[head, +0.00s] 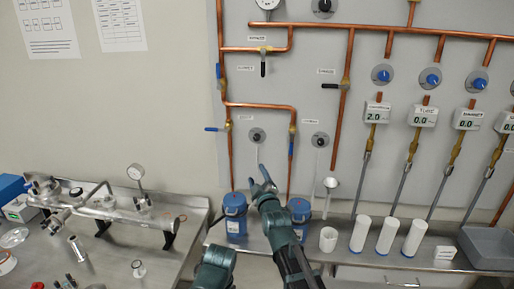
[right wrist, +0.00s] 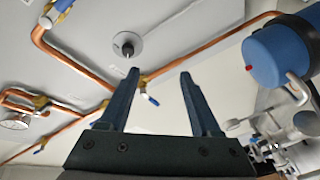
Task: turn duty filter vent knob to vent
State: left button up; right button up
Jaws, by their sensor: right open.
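Two dark round knobs on pale discs sit on the grey wall panel, a left knob (head: 257,135) and a right knob (head: 320,140). A thin pale line runs down from each toward a blue filter housing, the left housing (head: 235,215) and the right housing (head: 300,211). Their labels are too small to read, so I cannot tell which is duty. My right gripper (head: 258,176) is open and empty, below the left knob. In the right wrist view, my right gripper (right wrist: 159,73) has one fingertip near a dark knob (right wrist: 127,46), apparently not around it. My left gripper is not in view.
Copper pipes (head: 260,105) with blue-handled and black-handled valves surround the knobs. A steel bench (head: 343,240) below holds several white cylinders (head: 385,236) and a white cup (head: 328,239). A metal pipe assembly (head: 110,212) lies on the left bench.

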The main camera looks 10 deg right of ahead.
aim_at(256, 139)
jog(key=w+r+p, duration=0.1)
jog(key=w+r, duration=0.1)
jog(key=w, duration=0.2)
jog(key=w+r+t, duration=0.1)
jog(key=w+r, duration=0.1)
jog(key=w, duration=0.3)
jog(key=w+d+r+t+p, duration=0.1)
jog(key=w+r, duration=0.1)
jog(key=w, duration=0.3)
jog(key=shift+w+d+r+h+p, duration=0.1)
jog(key=shift+r+h+p, duration=0.05)
jog(key=shift+h+p, duration=0.2)
grip_shut()
